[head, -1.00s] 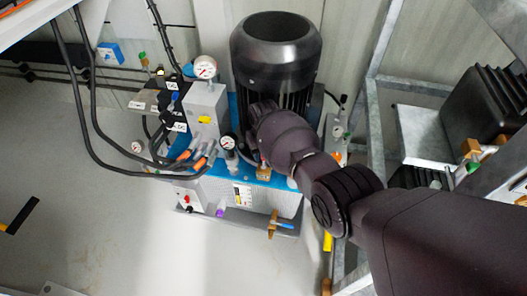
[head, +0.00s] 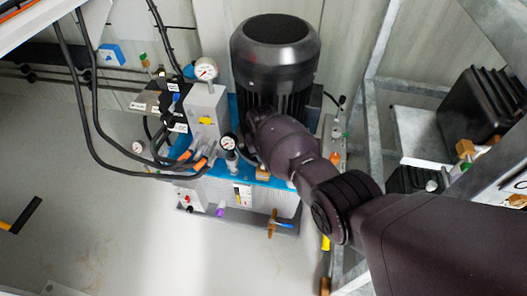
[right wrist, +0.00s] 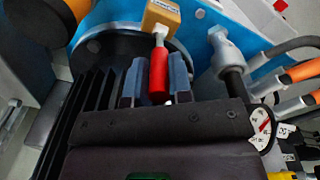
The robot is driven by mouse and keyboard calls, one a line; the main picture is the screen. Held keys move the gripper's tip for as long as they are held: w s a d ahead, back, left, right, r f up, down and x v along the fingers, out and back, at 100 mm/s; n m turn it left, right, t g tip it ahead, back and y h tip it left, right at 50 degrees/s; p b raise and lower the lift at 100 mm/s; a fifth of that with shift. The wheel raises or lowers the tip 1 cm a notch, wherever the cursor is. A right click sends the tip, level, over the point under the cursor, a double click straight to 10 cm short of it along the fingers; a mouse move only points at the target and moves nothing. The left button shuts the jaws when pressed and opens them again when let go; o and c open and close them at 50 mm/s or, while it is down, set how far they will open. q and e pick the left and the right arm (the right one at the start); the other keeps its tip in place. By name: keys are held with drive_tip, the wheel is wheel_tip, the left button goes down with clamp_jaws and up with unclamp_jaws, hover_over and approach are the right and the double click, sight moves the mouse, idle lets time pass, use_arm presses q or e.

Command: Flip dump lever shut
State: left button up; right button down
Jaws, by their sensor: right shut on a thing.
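The dump lever has a red grip (right wrist: 158,76) on a thin metal stem. The stem comes out of a labelled brass-coloured block (right wrist: 161,15) in the right wrist view. My right gripper (right wrist: 156,82) has its two blue-grey fingers on either side of the red grip and is shut on it. In the head view the brass-coloured block (head: 263,173) shows on the blue pump top, but my right arm hides the gripper and the lever. My left gripper is in neither view.
A black finned motor (head: 276,60) stands right behind my right wrist. Pressure gauges (head: 206,69) and hoses with orange ends (head: 198,165) crowd the left side of the pump. A metal frame (head: 375,100) stands to the right. The floor at front left is mostly clear.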

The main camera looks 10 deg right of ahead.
drive_tip(key=shift+s+r+t+p, duration=0.2)
drive_tip(key=shift+r+t+p, duration=0.1)
drive_tip(key=shift+s+a+t+p, duration=0.15)
drive_tip(key=shift+s+t+p, duration=0.05)
drive_tip(key=shift+t+p, duration=0.1)
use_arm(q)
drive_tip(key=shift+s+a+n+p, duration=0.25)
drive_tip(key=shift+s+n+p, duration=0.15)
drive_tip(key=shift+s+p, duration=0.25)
use_arm(e)
drive_tip(key=s+t, duration=0.1)
drive_tip(key=s+f+t+h, duration=0.1)
drive_tip(key=t, duration=0.1)
drive_tip(key=s+a+f+t+h, duration=0.1)
drive_tip(key=shift+s+f+t, duration=0.1)
drive_tip(key=shift+s+t, duration=0.05)
drive_tip(key=shift+t, duration=0.15)
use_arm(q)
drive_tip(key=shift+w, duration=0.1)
use_arm(e)
drive_tip(key=c, duration=1)
unclamp_jaws()
drive_tip(key=shift+c, duration=0.2)
